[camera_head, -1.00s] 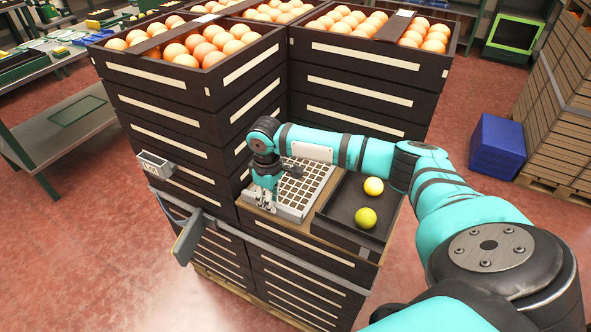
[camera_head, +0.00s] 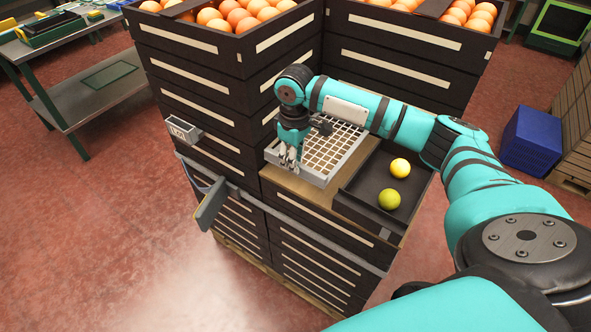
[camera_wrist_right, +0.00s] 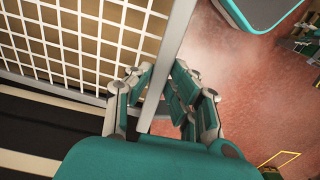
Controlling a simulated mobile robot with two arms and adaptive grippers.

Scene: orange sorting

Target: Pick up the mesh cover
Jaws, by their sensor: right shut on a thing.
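The mesh cover (camera_head: 345,160) is a pale rectangular grid with a raised rim. It lies over a wooden surface on top of the lower dark crate stack. My right gripper (camera_head: 290,166) points down at the cover's near left edge. In the right wrist view, the fingers of my right gripper (camera_wrist_right: 158,100) sit on both sides of the pale rim of the mesh cover (camera_wrist_right: 172,55), shut on it. I cannot tell whether the cover is lifted off the surface. My left gripper is not in view.
Tall crate stacks (camera_head: 215,95) with oranges stand behind. A blue bin (camera_head: 532,138) stands at right. The red floor (camera_head: 110,240) at left is open.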

